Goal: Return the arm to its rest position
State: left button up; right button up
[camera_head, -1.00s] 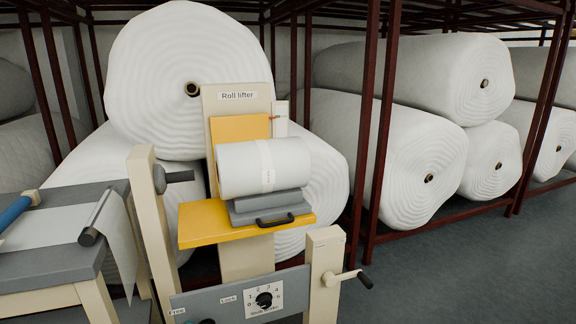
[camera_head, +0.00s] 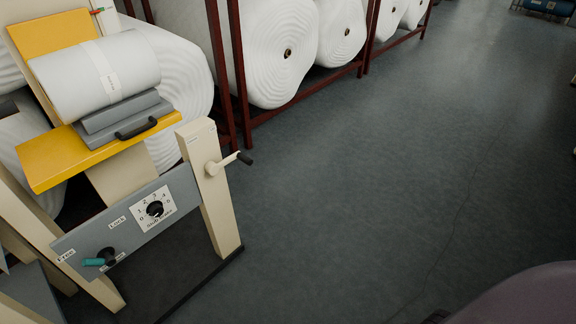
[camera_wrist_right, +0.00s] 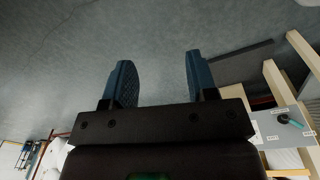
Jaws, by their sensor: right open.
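My right gripper (camera_wrist_right: 158,80) shows in the right wrist view with its two blue fingers apart and nothing between them. Grey floor lies beyond the fingers. A dark purple rounded part of mine (camera_head: 525,298) shows at the lower right of the head view. My left gripper is not in view. The roll lifter's yellow platform (camera_head: 45,165) stands at the left of the head view. A white wrapped roll (camera_head: 95,75) lies on a grey block (camera_head: 125,118) on that platform.
The lifter's frame has a crank handle (camera_head: 230,163), a numbered dial (camera_head: 154,209) and a teal-handled lever (camera_head: 100,260). Large wadding rolls (camera_head: 280,50) lie on red racks (camera_head: 238,75) behind. The grey floor (camera_head: 370,200) to the right is clear.

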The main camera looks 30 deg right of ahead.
pick_arm(q)
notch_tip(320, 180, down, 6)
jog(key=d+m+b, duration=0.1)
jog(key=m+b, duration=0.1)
jog(key=b, duration=0.8)
pick_arm(e)
jog(key=w+a+f+n+t+y, duration=0.1)
jog(key=w+f+n+t, duration=0.2)
jog(key=w+f+t, duration=0.7)
pick_arm(q)
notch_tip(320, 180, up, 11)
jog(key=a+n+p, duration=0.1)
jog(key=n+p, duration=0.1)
jog(key=p, duration=1.4)
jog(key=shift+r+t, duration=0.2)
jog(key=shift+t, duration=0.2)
pick_arm(e)
notch_tip(320, 180, up, 11)
jog(key=m, duration=0.1)
jog(key=shift+w+d+m+h, duration=0.3)
jog(key=shift+w+d+m, duration=0.1)
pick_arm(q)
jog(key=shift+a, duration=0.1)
pick_arm(e)
jog(key=shift+f, duration=0.1)
